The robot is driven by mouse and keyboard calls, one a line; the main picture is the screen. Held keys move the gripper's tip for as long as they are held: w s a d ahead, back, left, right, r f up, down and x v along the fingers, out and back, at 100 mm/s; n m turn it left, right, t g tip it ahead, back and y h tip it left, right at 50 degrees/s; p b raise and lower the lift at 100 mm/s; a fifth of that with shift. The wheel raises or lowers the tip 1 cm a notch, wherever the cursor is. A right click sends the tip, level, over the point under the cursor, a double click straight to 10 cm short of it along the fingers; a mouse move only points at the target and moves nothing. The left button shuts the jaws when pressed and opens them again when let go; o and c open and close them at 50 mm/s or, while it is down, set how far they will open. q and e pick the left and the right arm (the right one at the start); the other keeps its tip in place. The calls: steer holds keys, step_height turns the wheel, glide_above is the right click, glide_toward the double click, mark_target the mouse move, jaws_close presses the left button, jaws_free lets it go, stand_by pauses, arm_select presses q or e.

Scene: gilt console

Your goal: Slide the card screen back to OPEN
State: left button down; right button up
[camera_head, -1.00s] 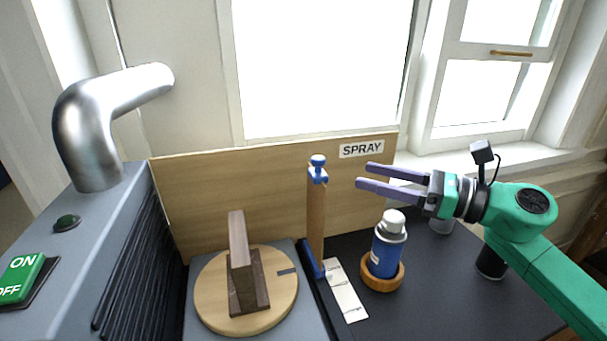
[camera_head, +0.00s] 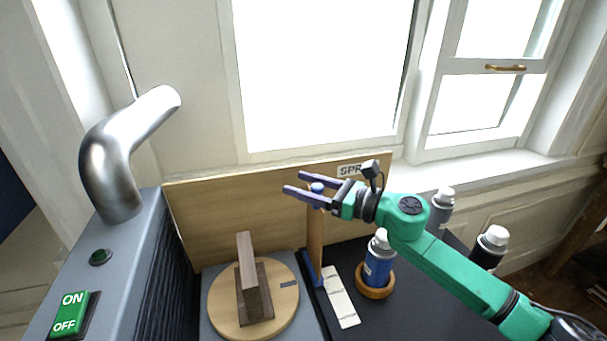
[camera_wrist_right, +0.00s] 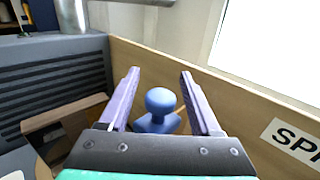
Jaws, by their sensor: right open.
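The card screen (camera_head: 315,236) is a thin upright brown panel standing in a blue rail (camera_head: 313,270), right of the round wooden turntable (camera_head: 220,312). A blue knob (camera_head: 317,187) tops it, and the knob also shows in the right wrist view (camera_wrist_right: 160,101). My right gripper (camera_head: 295,183) is open at the height of the knob. In the right wrist view its fingers (camera_wrist_right: 159,74) lie on either side of the knob, with gaps. I cannot read any OPEN mark. My left gripper is out of view.
A wooden backboard with a SPRAY label (camera_head: 352,170) stands behind. A blue spray can (camera_head: 378,268) sits in a wooden ring, with other cans (camera_head: 489,246) to the right. A brown block stands on the turntable. A grey cabinet with a green ON/OFF switch (camera_head: 70,314) is at left.

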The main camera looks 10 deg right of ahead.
jaws_close()
stand_by(1.4)
